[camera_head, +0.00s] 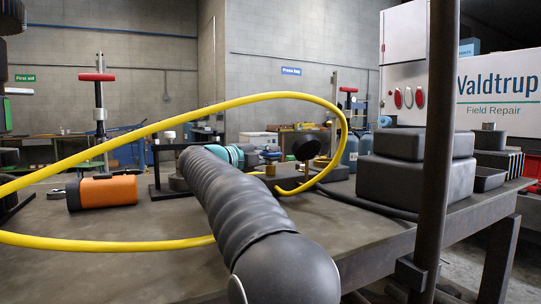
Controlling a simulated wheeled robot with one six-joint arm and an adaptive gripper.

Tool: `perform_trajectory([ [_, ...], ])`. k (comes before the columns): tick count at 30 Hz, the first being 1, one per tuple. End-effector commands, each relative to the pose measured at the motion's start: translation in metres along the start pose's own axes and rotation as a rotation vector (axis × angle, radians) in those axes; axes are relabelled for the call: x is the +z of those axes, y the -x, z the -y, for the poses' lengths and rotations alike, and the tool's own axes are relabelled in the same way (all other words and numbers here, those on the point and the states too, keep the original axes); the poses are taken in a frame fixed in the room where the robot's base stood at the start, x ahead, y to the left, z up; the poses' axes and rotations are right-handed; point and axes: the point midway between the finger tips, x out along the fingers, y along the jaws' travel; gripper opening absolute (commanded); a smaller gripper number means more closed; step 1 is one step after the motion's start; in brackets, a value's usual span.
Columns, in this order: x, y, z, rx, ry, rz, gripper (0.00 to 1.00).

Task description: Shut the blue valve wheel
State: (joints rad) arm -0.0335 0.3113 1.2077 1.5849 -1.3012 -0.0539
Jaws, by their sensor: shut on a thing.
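My arm reaches forward over the bench, and my gripper (270,156) is small and dark at its far end. The gripper is shut at the top of a brass fitting (270,170), where the valve wheel would sit. The blue wheel itself cannot be made out; the jaws and arm hide that spot. A black round gauge-like disc (306,148) stands on a second brass stem just right of the gripper, apart from it. A yellow hose (285,96) loops over the arm and curls down beside the fittings.
The dark workbench (115,222) carries an orange cylinder (108,191) at left and stacked dark grey cases (405,170) at right. A dark upright post (437,130) stands close at right. The yellow hose also crosses low at left.

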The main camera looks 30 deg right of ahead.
Motion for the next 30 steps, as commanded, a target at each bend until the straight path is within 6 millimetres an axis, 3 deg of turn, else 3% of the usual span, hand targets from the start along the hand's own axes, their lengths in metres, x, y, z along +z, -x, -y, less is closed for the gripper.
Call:
perform_trajectory([
  [17,0.0,0.0003,0.0008,-0.001,-0.001,-0.029,0.0],
  [18,-0.0001,0.0003,0.0008,-0.001,-0.001,-0.029,0.21],
  [19,-0.0001,0.0003,0.0008,-0.001,-0.001,-0.029,0.24],
  [30,0.0009,0.0054,0.0004,0.0,0.0,-0.027,0.24],
])
